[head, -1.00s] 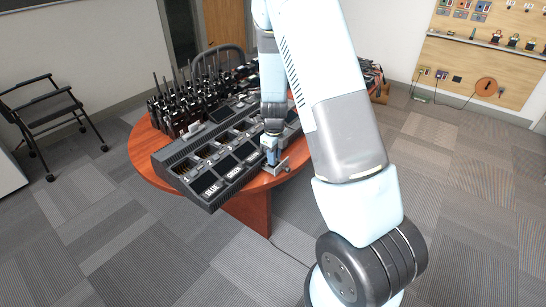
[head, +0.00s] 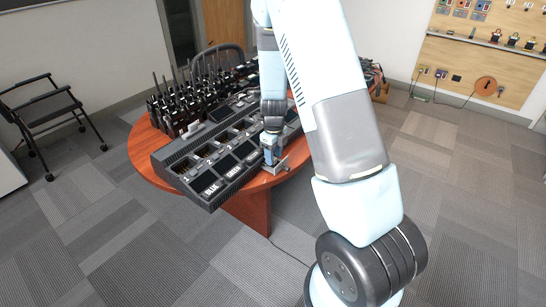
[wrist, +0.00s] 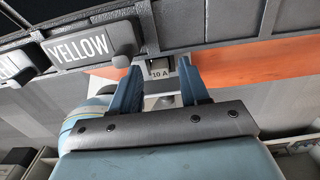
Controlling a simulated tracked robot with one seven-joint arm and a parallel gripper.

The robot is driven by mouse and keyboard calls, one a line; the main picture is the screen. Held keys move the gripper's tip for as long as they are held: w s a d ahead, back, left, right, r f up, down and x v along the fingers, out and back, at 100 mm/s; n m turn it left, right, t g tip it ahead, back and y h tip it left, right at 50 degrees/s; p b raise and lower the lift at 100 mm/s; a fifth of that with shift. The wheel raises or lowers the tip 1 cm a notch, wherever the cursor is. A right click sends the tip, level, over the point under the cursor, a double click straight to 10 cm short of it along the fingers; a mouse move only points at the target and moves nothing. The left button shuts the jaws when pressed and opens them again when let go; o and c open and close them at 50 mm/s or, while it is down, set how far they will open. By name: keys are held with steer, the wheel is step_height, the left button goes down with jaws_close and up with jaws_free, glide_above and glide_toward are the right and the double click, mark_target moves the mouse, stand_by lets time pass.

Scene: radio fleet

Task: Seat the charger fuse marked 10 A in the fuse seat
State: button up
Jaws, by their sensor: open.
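A small grey block marked 10 A (wrist: 160,72) shows in the wrist view, between the tips of my two blue fingers. My gripper (wrist: 161,70) is open, with one finger on each side of the block, and I see no clear contact. In the head view my gripper (head: 271,158) points down at the front right edge of the long dark charger (head: 165,160). The block is too small to tell there. I cannot tell the fuse seat apart from the grey parts around the block.
The charger has numbered bays and labels, with a YELLOW label (wrist: 80,46) left of my fingers. Several radios (head: 185,105) stand behind it on the round wooden table (head: 148,140). A chair (head: 52,108) is at the left. Open carpet lies in front.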

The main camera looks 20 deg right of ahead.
steer(key=s+r+n+t+y, duration=0.1)
steer(key=s+r+n, duration=0.25)
steer(key=r, duration=0.75)
steer(key=s+r+n, duration=0.2)
steer(key=r+n, duration=0.2)
steer(key=r, duration=0.7)
steer(key=s+r+n+t, duration=0.2)
steer(key=s+r+n, duration=0.5)
steer(key=s+n, duration=0.3)
steer(key=s+r+n+t+h, duration=0.1)
steer(key=s+r+n+t, duration=0.1)
steer(key=s+r+n, duration=0.6)
steer(key=s+n, duration=0.3)
steer(key=s, duration=0.2)
steer(key=shift+a+t, duration=0.15)
steer(key=shift+t, duration=0.15)
steer(key=shift+w+r, duration=0.1)
